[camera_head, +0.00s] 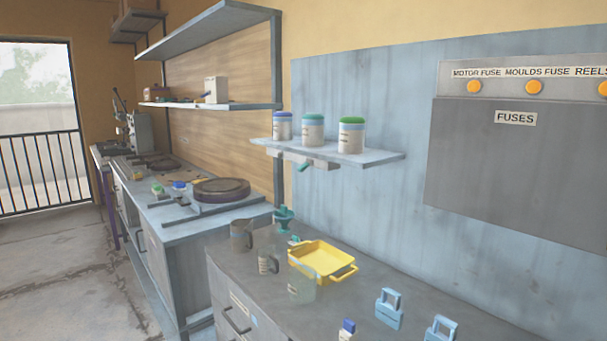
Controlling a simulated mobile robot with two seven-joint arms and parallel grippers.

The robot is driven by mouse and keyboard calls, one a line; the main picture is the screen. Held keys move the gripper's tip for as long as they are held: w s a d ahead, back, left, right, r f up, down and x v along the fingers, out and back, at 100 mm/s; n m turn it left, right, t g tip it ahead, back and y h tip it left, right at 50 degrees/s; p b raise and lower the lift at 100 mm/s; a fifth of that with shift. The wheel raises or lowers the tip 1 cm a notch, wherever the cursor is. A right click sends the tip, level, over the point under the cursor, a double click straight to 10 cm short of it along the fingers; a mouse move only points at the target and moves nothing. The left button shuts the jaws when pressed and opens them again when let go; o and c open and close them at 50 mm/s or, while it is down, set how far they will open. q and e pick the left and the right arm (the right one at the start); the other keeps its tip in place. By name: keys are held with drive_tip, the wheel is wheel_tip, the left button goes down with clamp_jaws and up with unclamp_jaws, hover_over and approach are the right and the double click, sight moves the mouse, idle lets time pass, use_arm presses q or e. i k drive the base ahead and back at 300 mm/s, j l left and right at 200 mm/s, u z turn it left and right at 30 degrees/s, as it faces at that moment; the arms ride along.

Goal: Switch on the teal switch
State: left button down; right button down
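No part labelled as a teal switch can be made out for certain. A small teal lever-like part (305,165) hangs under the wall shelf, below the jars. A small teal-topped piece (294,240) stands on the near counter, partly hidden behind other items; I cannot tell whether it is a switch. A teal funnel-shaped piece (284,219) stands at the counter's back left. Neither of my grippers is in view.
The near counter (245,290) holds a yellow tray (322,261), grey jugs, a clear beaker (302,287) and light-blue padlock-shaped blocks (389,308). The wall shelf (375,156) carries three jars. A grey fuse panel (520,170) is at right. Floor at left is clear.

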sight(309, 162)
drive_tip(key=i+j+z, duration=0.25)
drive_tip(key=i+j, duration=0.15)
drive_tip(key=j, duration=0.3)
drive_tip(key=i+j+z, duration=0.15)
drive_tip(key=j, duration=0.2)
drive_tip(key=i, duration=0.05)
